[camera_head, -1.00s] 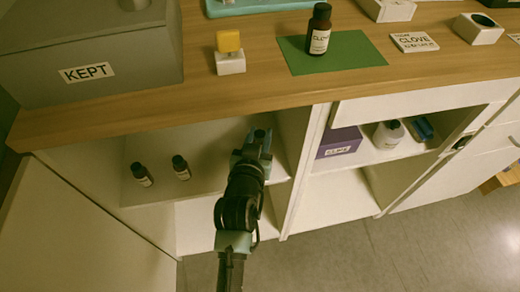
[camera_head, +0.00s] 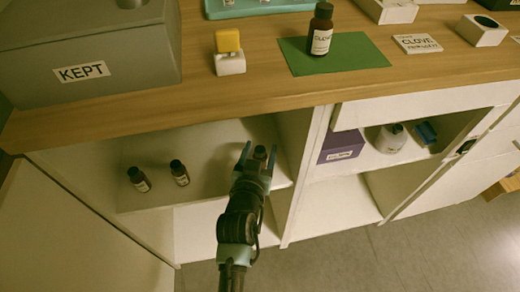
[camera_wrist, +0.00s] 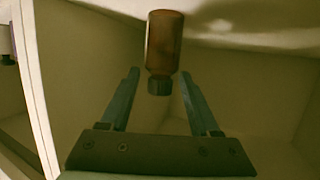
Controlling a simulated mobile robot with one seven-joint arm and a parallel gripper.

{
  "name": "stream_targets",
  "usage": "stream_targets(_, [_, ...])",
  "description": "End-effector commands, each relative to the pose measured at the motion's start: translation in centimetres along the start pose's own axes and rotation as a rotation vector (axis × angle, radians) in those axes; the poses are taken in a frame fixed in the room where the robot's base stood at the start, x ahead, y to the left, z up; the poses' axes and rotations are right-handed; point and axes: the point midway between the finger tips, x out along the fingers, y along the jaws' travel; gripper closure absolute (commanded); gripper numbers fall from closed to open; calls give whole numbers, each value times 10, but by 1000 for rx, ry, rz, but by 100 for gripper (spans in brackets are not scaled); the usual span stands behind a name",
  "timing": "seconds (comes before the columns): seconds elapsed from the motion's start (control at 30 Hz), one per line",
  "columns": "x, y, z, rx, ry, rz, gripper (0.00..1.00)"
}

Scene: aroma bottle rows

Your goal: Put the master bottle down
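A dark brown bottle with a black cap stands on the cupboard shelf (camera_head: 215,150), between or just beyond my gripper's fingertips (camera_head: 259,158). In the wrist view this brown bottle (camera_wrist: 164,45) appears cap-down, with its base against the pale shelf surface. My gripper (camera_wrist: 160,76) is open, its fingers spread to either side with gaps by the cap. No label shows on this bottle. Two similar small dark bottles (camera_head: 138,179) (camera_head: 179,173) stand on the same shelf to the left. A larger labelled brown bottle (camera_head: 321,29) stands on a green mat (camera_head: 352,52) on the counter.
A grey box marked KEPT (camera_head: 82,74) is on the counter's left, near a yellow-topped white block (camera_head: 229,63). A CLOVE card (camera_head: 417,44) lies right of the mat. A divider (camera_head: 305,170) separates my shelf from one with a purple box (camera_head: 341,146).

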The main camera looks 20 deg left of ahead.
Motion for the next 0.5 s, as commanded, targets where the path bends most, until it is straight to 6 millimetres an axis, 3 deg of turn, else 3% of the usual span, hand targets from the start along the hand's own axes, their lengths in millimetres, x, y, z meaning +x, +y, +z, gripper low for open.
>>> stream_targets(0.3, [-2,1,-6,1,0,1,38])
stream_targets(0.5, [-24,-1,-6,8,-2,-1,38])
